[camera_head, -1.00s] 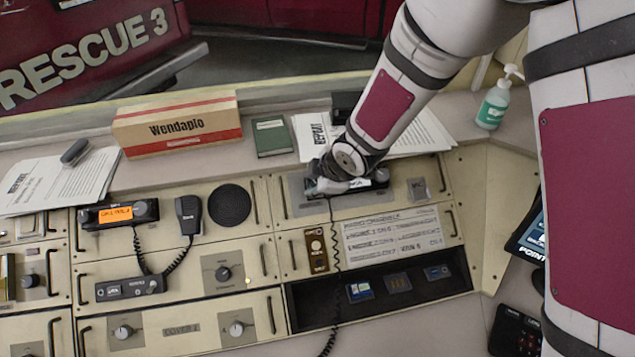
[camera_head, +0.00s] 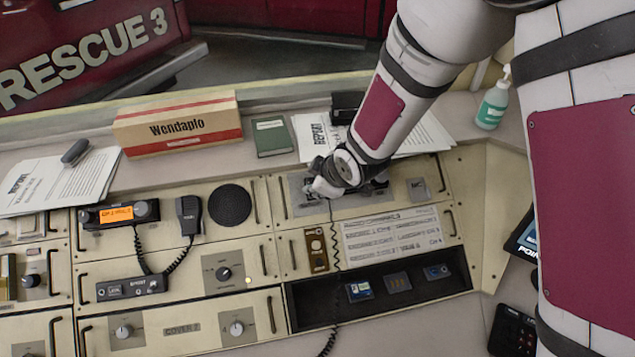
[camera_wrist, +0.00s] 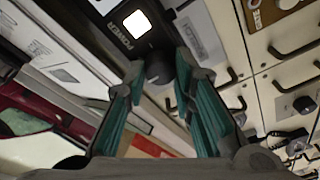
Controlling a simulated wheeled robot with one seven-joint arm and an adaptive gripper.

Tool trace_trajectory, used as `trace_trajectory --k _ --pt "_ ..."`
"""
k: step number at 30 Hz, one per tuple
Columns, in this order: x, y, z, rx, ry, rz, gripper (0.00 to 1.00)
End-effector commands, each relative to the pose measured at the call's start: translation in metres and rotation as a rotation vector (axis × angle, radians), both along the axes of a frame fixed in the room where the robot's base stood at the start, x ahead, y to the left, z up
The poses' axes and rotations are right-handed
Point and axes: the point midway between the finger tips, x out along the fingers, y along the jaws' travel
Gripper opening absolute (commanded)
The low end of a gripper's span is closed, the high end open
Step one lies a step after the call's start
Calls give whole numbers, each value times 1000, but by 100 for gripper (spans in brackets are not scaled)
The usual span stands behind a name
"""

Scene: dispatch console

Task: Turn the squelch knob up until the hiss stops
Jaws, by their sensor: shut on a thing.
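In the wrist view a dark round knob (camera_wrist: 158,70) sits on the panel between my two fingertips. My gripper (camera_wrist: 157,78) is shut on this knob, with one teal-padded finger on each side. A lit white square (camera_wrist: 137,24) with the label POWER is just beside the knob. In the head view my gripper (camera_head: 326,184) is low over the upper right console panel (camera_head: 297,184), and the wrist and fingers hide the knob there. I cannot read a squelch label in either view.
A radio with an orange display (camera_head: 119,214), a hand microphone (camera_head: 188,214) and a round speaker (camera_head: 230,205) are to the left. A coiled cord (camera_head: 335,240) hangs below my gripper. Handles line the panels. A cardboard box (camera_head: 178,124) and papers (camera_head: 312,135) lie behind.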

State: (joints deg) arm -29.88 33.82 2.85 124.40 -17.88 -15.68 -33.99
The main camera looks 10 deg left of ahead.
Motion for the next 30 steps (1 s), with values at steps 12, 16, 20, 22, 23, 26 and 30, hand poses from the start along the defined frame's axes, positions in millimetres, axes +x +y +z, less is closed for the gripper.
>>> trace_trajectory --k 12,16,20,22,23,26,30 --pt "-1 -1 -1 -2 2 1 44" --pt "-1 0 0 -1 2 1 44" --pt "-2 -2 4 0 0 1 44" --pt "-5 -4 9 0 0 1 44" --pt "-6 -6 12 0 -1 1 44" --pt "-13 -13 25 0 -2 -1 44" --pt "-24 -24 46 1 -3 -1 44"
